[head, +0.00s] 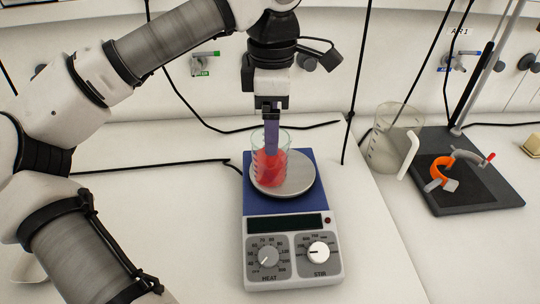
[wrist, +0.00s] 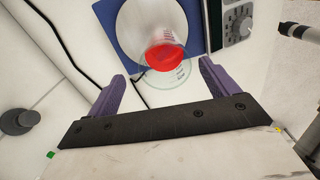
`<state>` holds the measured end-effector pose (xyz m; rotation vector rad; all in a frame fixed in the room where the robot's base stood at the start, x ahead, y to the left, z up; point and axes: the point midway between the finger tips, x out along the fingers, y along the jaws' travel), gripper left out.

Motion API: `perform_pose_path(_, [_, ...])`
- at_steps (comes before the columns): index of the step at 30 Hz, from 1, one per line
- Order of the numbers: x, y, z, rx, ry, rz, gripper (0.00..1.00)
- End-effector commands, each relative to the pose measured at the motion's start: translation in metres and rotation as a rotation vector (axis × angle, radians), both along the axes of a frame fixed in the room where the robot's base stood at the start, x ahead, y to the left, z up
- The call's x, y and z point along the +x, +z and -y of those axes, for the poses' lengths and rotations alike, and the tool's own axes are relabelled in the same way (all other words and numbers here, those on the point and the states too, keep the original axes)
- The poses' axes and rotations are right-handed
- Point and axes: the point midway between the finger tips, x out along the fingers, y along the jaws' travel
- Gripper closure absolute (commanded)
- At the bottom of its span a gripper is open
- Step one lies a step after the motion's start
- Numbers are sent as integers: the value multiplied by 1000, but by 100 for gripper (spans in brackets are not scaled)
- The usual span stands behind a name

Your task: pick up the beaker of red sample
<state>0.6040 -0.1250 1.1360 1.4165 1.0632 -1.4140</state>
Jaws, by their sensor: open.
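The beaker of red sample (head: 270,169) is clear glass with red liquid and stands upright on the round plate of a hotplate stirrer (head: 290,222). In the wrist view the beaker (wrist: 166,56) appears between and just beyond the tips of my two purple fingers. My gripper (head: 271,140) points down at the beaker, with a finger overlapping its upper part in the head view. In the wrist view my gripper (wrist: 162,72) is open, with gaps between the fingers and the glass. Whether a finger touches the glass cannot be told from the head view.
A dark stand base (head: 480,200) with a metal rod and an orange clamp (head: 441,171) is further right. Black cables hang and run across the white bench behind.

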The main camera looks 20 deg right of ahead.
Motion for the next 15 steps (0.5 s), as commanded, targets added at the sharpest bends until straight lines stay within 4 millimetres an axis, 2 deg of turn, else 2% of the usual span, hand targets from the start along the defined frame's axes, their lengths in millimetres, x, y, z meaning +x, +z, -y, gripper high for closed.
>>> perform_pose_path(5, [-2, -10, -1, -2, 0, -2, 14])
perform_pose_path(15, [-6, -54, -4, -1, 0, -2, 14])
